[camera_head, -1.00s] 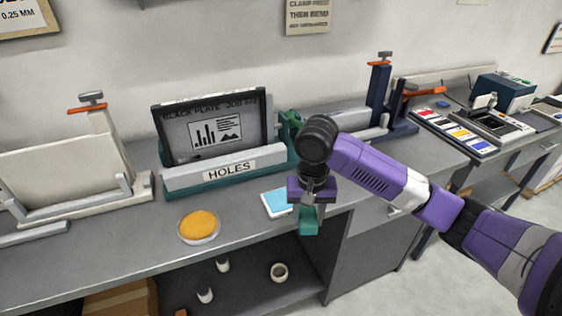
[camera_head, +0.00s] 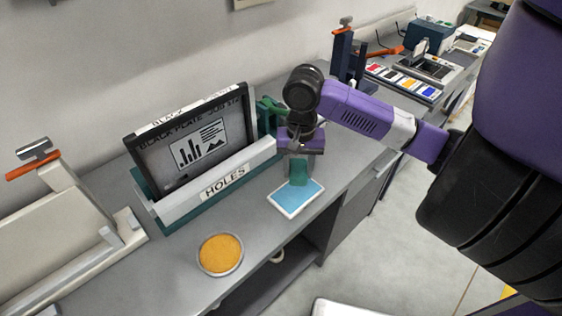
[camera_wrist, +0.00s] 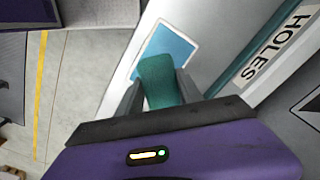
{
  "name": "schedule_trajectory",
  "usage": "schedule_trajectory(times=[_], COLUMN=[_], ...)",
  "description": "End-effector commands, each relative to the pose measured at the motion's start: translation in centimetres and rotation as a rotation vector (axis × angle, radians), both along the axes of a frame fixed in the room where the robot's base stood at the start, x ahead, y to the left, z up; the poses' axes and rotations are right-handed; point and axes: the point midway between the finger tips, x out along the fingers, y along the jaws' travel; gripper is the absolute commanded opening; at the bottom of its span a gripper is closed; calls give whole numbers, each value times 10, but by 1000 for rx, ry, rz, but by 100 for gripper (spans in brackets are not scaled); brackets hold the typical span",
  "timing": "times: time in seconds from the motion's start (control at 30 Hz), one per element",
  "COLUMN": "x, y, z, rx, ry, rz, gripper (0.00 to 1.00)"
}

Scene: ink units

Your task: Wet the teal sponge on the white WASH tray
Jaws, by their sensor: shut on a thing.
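The teal sponge (camera_head: 299,172) is held in my gripper (camera_head: 299,160), which is shut on it. The sponge also shows between the two fingers in the wrist view (camera_wrist: 160,82). The white tray (camera_head: 289,212) with a blue inside lies on the bench under the sponge. The sponge overlaps the tray's far part in the head view. Whether it touches the blue surface I cannot tell. No WASH lettering is readable on the tray in these frames.
A round dish with an orange pad (camera_head: 220,254) sits left of the tray. Behind stands a dark framed plate (camera_head: 195,140) in a holder labelled HOLES (camera_head: 224,180). Colour pads (camera_head: 405,82) lie far right. The bench's front edge runs close by the tray.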

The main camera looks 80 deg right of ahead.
Motion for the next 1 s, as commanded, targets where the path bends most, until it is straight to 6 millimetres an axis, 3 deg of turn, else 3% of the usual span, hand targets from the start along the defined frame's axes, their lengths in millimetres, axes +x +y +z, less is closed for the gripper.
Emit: schedule_trajectory(times=[0.63,1.0], x=[0,0], y=[0,0], z=[-54,-59], rx=[0,0], ry=[1,0], rz=[1,1], gripper=[11,11])
